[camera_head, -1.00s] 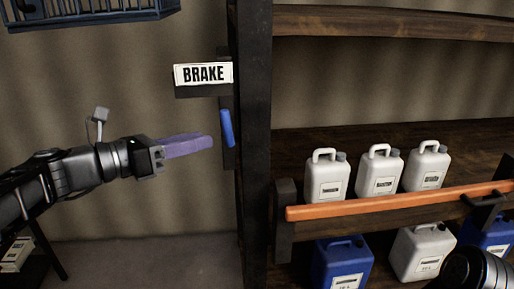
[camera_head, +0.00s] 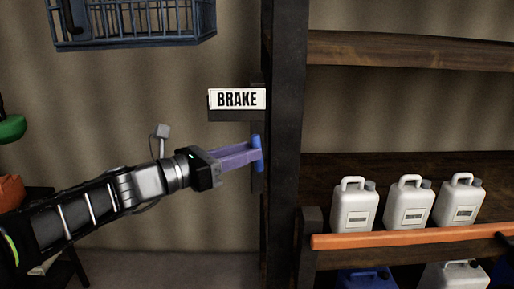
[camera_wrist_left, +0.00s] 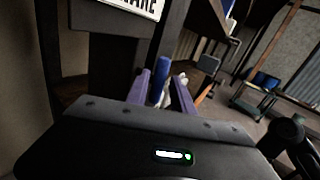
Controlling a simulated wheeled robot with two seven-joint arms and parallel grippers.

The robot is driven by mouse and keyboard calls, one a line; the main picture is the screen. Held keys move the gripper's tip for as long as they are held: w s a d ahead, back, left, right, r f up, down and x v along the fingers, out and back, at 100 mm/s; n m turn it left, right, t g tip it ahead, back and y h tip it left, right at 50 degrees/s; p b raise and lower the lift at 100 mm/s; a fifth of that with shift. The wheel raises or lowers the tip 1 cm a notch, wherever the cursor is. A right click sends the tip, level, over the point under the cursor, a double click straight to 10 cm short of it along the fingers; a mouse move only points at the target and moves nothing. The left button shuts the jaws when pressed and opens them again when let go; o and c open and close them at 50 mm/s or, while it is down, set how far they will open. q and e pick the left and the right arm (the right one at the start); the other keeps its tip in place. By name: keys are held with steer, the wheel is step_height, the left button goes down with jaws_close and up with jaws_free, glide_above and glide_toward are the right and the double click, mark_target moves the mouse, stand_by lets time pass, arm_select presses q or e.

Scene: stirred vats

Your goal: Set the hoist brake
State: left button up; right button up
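The white BRAKE sign (camera_head: 237,99) is fixed on a dark bracket by the dark post. Below it is the blue brake handle (camera_head: 258,141), which stands roughly upright. My left gripper (camera_head: 254,156) reaches it from the left, its purple fingers level with the handle. In the left wrist view the blue handle (camera_wrist_left: 162,72) stands between the two spread fingers of my left gripper (camera_wrist_left: 162,85). A gap shows on the right side, so the fingers are open and not clamped. The far finger is partly hidden in the head view. My right gripper is not in view.
The dark post (camera_head: 283,150) stands just right of the handle. Right of it, white jugs (camera_head: 408,205) stand on a shelf behind an orange bar (camera_head: 400,238), with blue and white jugs below. A blue crate (camera_head: 135,22) hangs at upper left.

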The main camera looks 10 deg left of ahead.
arm_select(q)
steer(key=shift+x, duration=1.75)
steer(key=shift+c, duration=0.2)
jaws_close()
